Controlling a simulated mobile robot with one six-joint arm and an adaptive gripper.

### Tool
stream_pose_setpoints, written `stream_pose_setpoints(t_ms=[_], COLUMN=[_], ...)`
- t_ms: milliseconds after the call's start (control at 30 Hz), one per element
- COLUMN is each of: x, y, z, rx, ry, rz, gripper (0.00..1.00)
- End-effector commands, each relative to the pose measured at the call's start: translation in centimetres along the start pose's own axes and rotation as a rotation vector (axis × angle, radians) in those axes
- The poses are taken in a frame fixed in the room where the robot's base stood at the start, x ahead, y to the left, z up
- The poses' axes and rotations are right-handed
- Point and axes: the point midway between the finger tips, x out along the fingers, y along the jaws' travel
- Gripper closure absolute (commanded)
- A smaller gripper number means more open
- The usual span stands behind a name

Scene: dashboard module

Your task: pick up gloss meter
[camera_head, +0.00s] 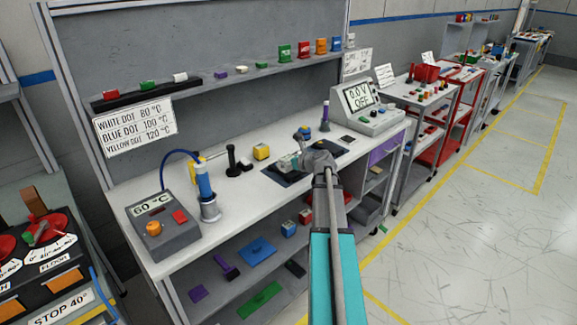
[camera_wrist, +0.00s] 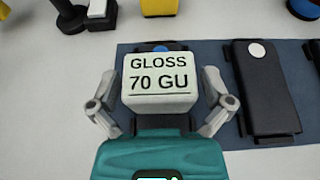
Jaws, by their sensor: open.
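The gloss meter (camera_wrist: 160,84) is a pale block labelled "GLOSS 70 GU". In the wrist view it sits between the two fingers of my gripper (camera_wrist: 157,100), which stand apart on either side of it. I cannot tell whether the fingers touch it. In the head view my gripper (camera_head: 306,152) is over the bench, and the gloss meter (camera_head: 288,163) shows as a small pale block beside it, partly hidden.
A dark blue mat (camera_wrist: 210,132) lies under it, with a black device with a white dot (camera_wrist: 265,85) to the right. A yellow block (camera_wrist: 161,7) and a black stand (camera_wrist: 70,18) are behind. A 60 °C heater unit (camera_head: 162,229) stands at the bench's left.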

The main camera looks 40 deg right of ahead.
Motion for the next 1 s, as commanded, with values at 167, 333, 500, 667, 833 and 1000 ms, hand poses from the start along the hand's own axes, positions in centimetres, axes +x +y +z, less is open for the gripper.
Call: stream_pose_setpoints(t_ms=[167, 333, 500, 667, 833, 1000], x=[-0.04, -0.05, -0.05, -0.06, -0.06, -0.06], y=[0.01, 0.01, 0.01, 0.00, 0.00, -0.01], z=[0.02, 0.02, 0.01, 0.01, 0.01, 0.01], rx=[0.000, 0.000, 0.000, 0.000, -0.001, 0.000], ry=[0.000, 0.000, 0.000, 0.000, 0.000, 0.000], rz=[0.000, 0.000, 0.000, 0.000, 0.000, 0.000], gripper=[0.00, 0.00, 0.11, 0.41, 0.72, 0.78])
